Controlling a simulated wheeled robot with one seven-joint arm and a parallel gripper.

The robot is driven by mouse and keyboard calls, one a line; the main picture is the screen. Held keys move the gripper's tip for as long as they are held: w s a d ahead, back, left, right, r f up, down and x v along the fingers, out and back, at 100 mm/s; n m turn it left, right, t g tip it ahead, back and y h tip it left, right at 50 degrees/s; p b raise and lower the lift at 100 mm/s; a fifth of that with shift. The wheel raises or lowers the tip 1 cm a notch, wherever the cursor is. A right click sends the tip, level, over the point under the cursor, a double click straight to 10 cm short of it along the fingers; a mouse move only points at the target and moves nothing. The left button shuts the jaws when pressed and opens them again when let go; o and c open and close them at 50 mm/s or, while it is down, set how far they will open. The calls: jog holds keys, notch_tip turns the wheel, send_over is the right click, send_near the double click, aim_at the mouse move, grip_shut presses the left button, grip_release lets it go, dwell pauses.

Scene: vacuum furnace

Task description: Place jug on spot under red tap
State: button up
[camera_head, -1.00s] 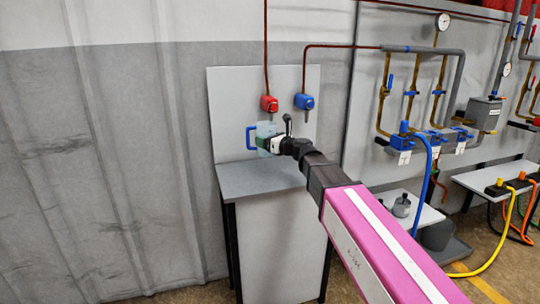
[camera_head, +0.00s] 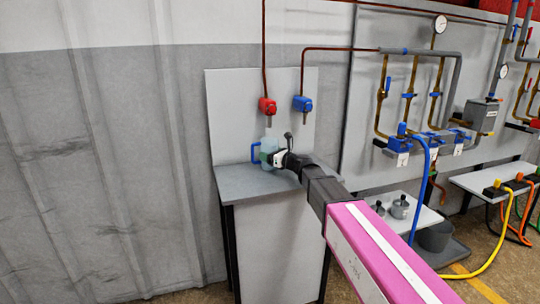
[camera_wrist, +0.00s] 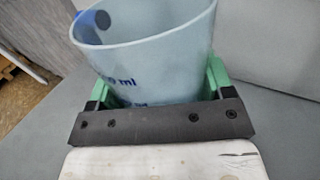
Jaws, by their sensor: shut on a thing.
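The jug (camera_head: 268,147) is translucent pale blue with a blue handle on its left side. It is upright below the red tap (camera_head: 267,106), at or just above the top of the grey cabinet (camera_head: 250,188); I cannot tell whether its base touches. My gripper (camera_head: 277,158) is shut on the jug from the front right. In the wrist view the jug (camera_wrist: 150,62) sits between the green fingers of my gripper (camera_wrist: 160,88), and blue "ml" lettering shows on its wall. The marked spot under the tap is not visible.
A blue tap (camera_head: 303,104) hangs right of the red one on the grey back panel (camera_head: 235,95). The cabinet top is otherwise clear. At right stand pipework with blue valves, a blue hose (camera_head: 427,185) and a low shelf with small metal weights (camera_head: 399,207).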

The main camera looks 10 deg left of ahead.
jog(key=shift+f, duration=0.1)
jog(key=o, duration=1)
jog(key=shift+c, duration=0.2)
jog(key=v, duration=1.2)
